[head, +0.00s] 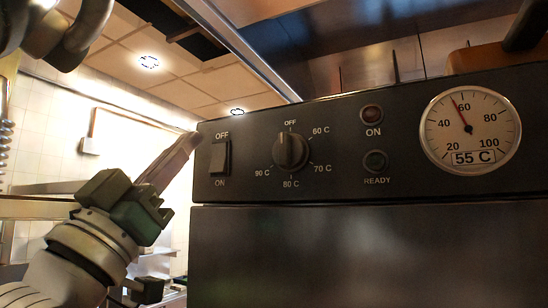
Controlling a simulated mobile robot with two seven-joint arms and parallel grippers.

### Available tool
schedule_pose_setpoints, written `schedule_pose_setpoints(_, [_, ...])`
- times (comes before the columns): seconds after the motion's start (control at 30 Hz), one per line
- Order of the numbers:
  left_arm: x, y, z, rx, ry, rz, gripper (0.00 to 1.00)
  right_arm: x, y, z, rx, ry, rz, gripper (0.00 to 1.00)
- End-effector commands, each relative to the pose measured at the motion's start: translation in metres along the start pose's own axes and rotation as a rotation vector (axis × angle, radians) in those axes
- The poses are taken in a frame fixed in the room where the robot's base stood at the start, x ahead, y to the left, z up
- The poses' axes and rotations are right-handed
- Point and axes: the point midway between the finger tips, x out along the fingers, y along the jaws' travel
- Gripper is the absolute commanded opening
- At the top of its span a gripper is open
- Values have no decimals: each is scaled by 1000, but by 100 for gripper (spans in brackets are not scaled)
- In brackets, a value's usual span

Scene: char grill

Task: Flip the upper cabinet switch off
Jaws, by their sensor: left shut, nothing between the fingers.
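The upper cabinet (340,255) has a dark control panel along its top. Its switch (220,158) is a black rocker at the panel's left end, with OFF printed above it and ON below. Which way the rocker is tipped is hard to tell. My left gripper (190,143) comes up from the lower left, its fingers shut and empty. Its fingertips are just left of the switch, by the panel's left edge in the picture. I cannot tell whether they touch the panel. My right gripper does not show clearly.
The room left of the cabinet looks open, with a tiled wall behind.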

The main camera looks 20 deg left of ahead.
Motion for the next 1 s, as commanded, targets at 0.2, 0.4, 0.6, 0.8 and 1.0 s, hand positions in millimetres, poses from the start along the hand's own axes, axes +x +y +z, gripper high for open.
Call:
schedule_pose_setpoints(0.2, [-58, 0, -3, 1, -4, 1, 0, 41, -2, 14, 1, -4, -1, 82])
schedule_pose_setpoints(0.4, [-88, 0, -11, 1, -4, 0, 0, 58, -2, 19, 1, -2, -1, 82])
schedule_pose_setpoints(0.6, [-97, 0, -16, 0, -2, 0, 0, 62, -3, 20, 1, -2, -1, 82])
schedule_pose_setpoints(0.8, [-97, 0, -18, 0, -2, 0, 0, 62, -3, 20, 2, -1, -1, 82])
schedule_pose_setpoints(1.0, [-97, 0, -17, 0, -2, -1, 0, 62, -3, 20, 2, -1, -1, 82])
